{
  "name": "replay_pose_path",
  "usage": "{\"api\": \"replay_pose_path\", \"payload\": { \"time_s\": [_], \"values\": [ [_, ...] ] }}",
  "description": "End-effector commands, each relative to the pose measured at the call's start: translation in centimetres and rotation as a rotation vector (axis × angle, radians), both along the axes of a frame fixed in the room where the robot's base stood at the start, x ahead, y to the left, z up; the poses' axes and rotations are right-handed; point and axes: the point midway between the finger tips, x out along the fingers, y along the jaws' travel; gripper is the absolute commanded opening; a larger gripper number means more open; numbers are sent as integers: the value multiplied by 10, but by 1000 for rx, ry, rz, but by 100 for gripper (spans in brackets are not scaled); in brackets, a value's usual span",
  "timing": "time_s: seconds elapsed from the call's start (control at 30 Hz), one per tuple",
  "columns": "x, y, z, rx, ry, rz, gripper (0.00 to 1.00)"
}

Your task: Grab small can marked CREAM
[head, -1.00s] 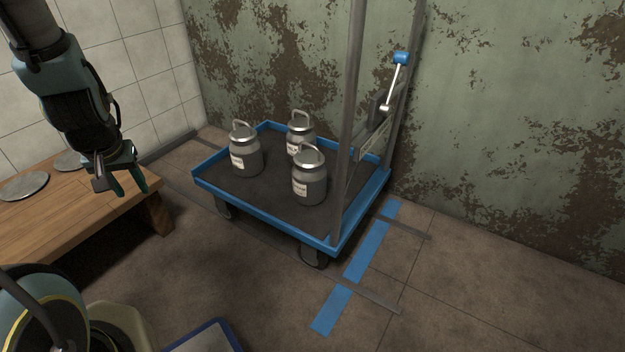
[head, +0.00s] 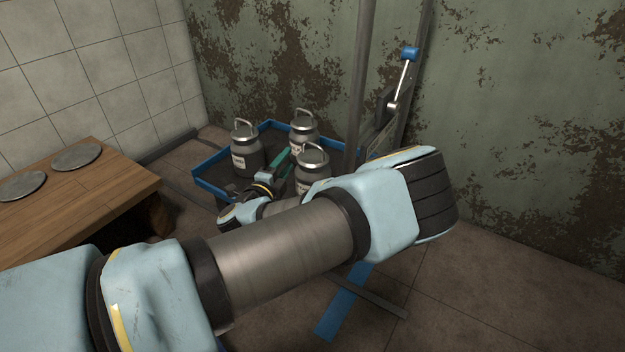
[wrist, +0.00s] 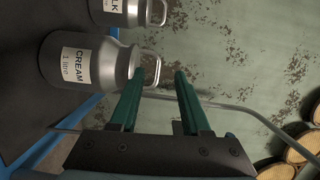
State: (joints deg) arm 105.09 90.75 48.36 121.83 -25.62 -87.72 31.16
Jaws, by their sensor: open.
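The small grey can marked CREAM (wrist: 95,65) shows in the wrist view with its label readable and its top towards the picture's right. In the head view my gripper (head: 284,163) is low, between this can and the left can.
A left can (head: 247,150) and a back can (head: 303,130) stand close by; a can labelled "LK" (wrist: 122,10) shows in the wrist view. The blue-rimmed trolley (head: 209,184) has upright posts (head: 362,80) at right. A wooden bench (head: 75,195) stands at left.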

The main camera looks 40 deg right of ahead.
Motion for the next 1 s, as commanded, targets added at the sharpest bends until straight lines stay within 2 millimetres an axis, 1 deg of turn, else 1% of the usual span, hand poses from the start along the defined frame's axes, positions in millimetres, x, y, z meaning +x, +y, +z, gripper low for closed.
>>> {"api": "replay_pose_path", "payload": {
  "time_s": [0.03, 0.07, 0.17, 0.4, 0.63, 0.8, 0.9, 1.0],
  "values": [
    [-12, -7, -1, 1, -27, -44, 47],
    [-16, -10, -1, 0, -37, -62, 47],
    [-20, -22, 0, -5, -56, -91, 47],
    [-7, -55, -1, -6, -55, -91, 47],
    [0, -70, -2, -4, -54, -89, 47],
    [10, -93, -7, -4, -56, -89, 47],
    [16, -105, -5, -4, -54, -88, 47],
    [18, -111, -4, -4, -53, -87, 47]
  ]
}}
